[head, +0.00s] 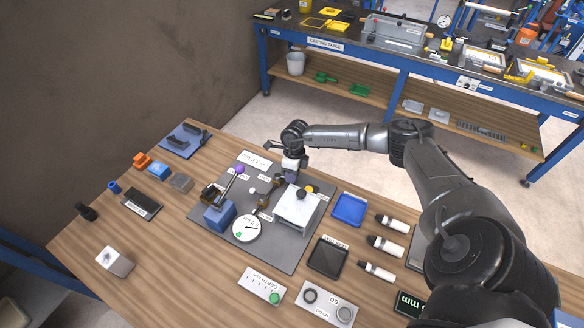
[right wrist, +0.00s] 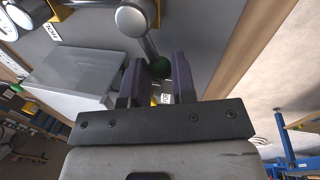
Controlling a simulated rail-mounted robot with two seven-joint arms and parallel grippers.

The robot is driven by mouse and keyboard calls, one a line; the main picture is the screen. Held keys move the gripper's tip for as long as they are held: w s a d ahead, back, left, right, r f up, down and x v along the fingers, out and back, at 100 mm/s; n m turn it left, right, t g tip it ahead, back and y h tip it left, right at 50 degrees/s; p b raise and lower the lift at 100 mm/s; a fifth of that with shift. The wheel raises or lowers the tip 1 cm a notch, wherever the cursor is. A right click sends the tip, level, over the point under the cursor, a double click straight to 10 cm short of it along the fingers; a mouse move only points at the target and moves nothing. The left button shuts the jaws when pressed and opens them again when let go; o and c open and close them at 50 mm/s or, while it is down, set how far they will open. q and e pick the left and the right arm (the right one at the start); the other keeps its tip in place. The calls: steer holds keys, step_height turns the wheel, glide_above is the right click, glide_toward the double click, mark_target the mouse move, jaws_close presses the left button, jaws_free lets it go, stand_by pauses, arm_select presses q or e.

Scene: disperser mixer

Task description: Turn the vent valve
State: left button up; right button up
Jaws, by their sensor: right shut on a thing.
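My right gripper (head: 287,172) reaches in from the right in the head view, over the far side of the grey mat. The stem runs up to a rounded silver body (right wrist: 135,20). In the head view the gripper hides the valve handle. Brass-coloured fittings (head: 262,197) show just left of it. My left gripper is not in view.
A white box-like cover (head: 297,210) stands close to the gripper; it also shows in the right wrist view (right wrist: 75,72). A round dial gauge (head: 246,228) and a purple-knobbed lever (head: 239,170) stand further left. A blue tray (head: 349,208) lies to the right.

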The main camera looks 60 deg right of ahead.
steer(key=shift+s+a+r+m+p, duration=0.15)
steer(key=shift+a+m+p, duration=0.35)
steer(key=shift+m, duration=0.7)
steer(key=o, duration=0.9)
steer(key=shift+d+r, duration=0.45)
steer(key=shift+r, duration=1.75)
steer(key=shift+d+r, duration=0.4)
steer(key=shift+r, duration=1.85)
steer(key=shift+d+r, duration=0.45)
steer(key=shift+r, duration=1.75)
